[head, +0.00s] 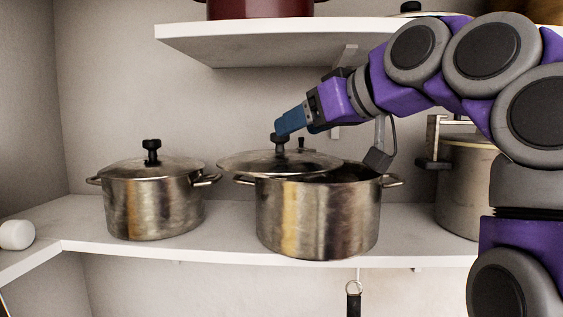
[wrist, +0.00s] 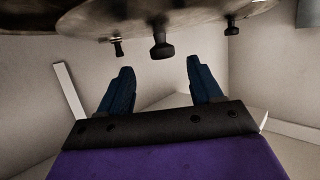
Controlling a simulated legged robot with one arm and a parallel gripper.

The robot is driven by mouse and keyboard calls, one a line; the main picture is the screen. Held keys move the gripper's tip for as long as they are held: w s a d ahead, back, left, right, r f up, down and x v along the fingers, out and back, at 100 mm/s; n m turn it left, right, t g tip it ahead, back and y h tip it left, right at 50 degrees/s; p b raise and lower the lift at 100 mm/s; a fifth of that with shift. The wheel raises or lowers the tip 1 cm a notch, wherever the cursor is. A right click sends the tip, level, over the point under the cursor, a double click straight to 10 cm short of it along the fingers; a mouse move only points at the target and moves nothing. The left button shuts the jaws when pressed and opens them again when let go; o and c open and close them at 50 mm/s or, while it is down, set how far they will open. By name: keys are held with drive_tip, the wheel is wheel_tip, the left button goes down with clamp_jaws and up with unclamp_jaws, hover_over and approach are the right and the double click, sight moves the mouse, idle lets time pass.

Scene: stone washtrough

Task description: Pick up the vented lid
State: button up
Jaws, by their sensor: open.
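The vented lid (head: 250,163) is a round glass lid with a metal rim. It lies off-centre on the middle steel pot (head: 318,215), overhanging its left side, and the pot's right part is uncovered. A dark knob (head: 281,141) stands on the lid, with a smaller dark fitting (head: 301,143) beside it. My gripper (head: 288,124) is open and empty, its blue fingers just above and beside the knob. In the wrist view the lid (wrist: 105,18) is at the top, and its knob (wrist: 161,42) lies beyond the gap between my open fingertips (wrist: 158,76). Contact cannot be told.
A lidded steel pot (head: 152,205) stands left on the white shelf (head: 225,235). Another pot (head: 465,185) stands right, partly behind my arm. An upper shelf (head: 250,40) bears a dark red pot (head: 260,8). A white round object (head: 16,234) lies far left.

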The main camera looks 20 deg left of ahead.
sight(280, 149)
drive_tip(key=x, duration=0.5)
drive_tip(key=shift+a, duration=0.2)
drive_tip(key=shift+s, duration=0.1)
drive_tip(key=shift+d, duration=0.15)
drive_tip(key=shift+d, duration=0.1)
drive_tip(key=shift+c, duration=0.8)
clamp_jaws()
